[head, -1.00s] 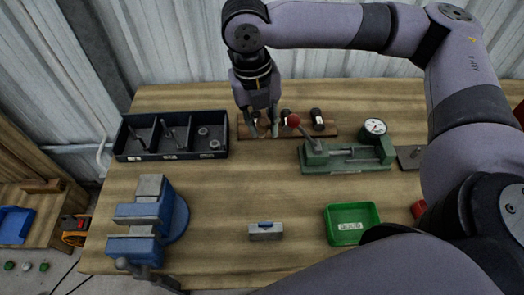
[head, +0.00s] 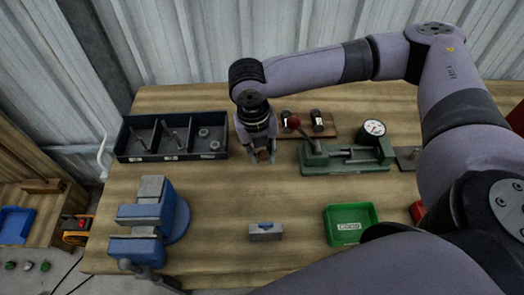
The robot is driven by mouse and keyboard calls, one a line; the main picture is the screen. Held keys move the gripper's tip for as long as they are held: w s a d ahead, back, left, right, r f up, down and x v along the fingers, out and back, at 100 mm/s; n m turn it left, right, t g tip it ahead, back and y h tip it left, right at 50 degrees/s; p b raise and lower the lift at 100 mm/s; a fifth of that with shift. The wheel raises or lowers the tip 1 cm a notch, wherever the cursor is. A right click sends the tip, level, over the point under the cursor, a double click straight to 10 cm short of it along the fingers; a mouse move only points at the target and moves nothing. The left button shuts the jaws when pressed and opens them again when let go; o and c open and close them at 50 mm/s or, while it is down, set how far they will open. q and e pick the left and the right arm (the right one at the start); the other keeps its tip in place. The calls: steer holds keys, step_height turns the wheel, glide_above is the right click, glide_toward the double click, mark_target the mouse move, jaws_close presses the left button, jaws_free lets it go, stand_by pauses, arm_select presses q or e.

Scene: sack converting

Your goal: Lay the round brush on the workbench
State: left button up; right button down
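My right gripper (head: 261,158) points down over the workbench (head: 215,195), just in front of the wooden rack (head: 300,135). Its fingers stand on either side of a small brown and dark piece, which looks like the round brush (head: 263,154). It is small and partly hidden by the fingers, and I cannot tell whether it touches the bench. Two dark-topped pieces still stand on the rack, one at the middle (head: 286,117) and one at the right (head: 317,120). The rack's left part is hidden by my wrist. My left gripper is not in view.
A blue vise (head: 140,220), a small grey block (head: 265,232) and a green tray (head: 350,224) stand nearer. The bench middle is clear.

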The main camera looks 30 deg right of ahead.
steer(key=c, duration=1.4)
jaws_free()
steer(key=shift+f, duration=0.1)
steer(key=shift+o, duration=0.2)
step_height(320, 180, up, 12)
steer(key=a+b, duration=0.1)
steer(key=shift+w+a+b, duration=0.15)
steer(key=shift+a+b, duration=0.05)
steer(key=shift+b, duration=0.15)
